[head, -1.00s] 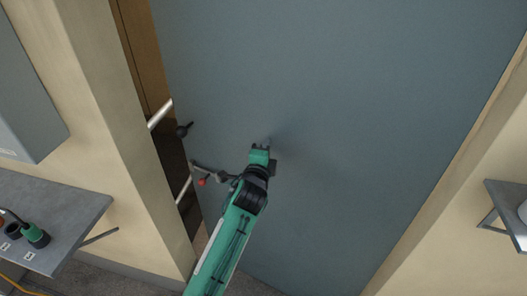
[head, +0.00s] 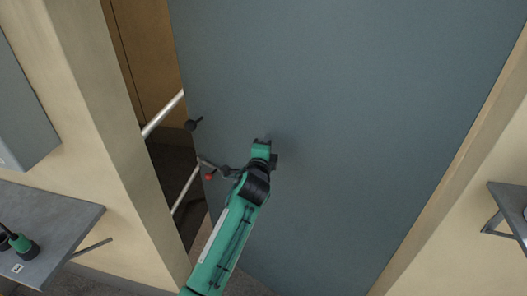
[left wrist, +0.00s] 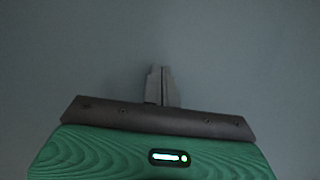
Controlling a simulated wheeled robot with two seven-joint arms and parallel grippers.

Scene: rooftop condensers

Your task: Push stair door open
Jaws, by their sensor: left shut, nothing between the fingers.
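The stair door (head: 350,110) is a large grey-blue panel that fills the middle of the head view. It stands partly open, with a dark gap along its left edge. A dark lever handle (head: 217,167) with a red part sits near that edge, and a black knob (head: 194,124) is above it. My left gripper (head: 262,141) is shut and empty, its fingertips at the door's face, right of the handle. In the left wrist view the shut fingers (left wrist: 161,86) point at the plain door surface; exact contact is hard to tell. My right gripper is not in view.
Through the gap show a brown wall (head: 148,50) and metal rails (head: 163,114). A beige door frame (head: 110,130) stands at left, another at right. A grey shelf (head: 45,225) with green-black tools is at lower left; a small shelf (head: 508,207) is at right.

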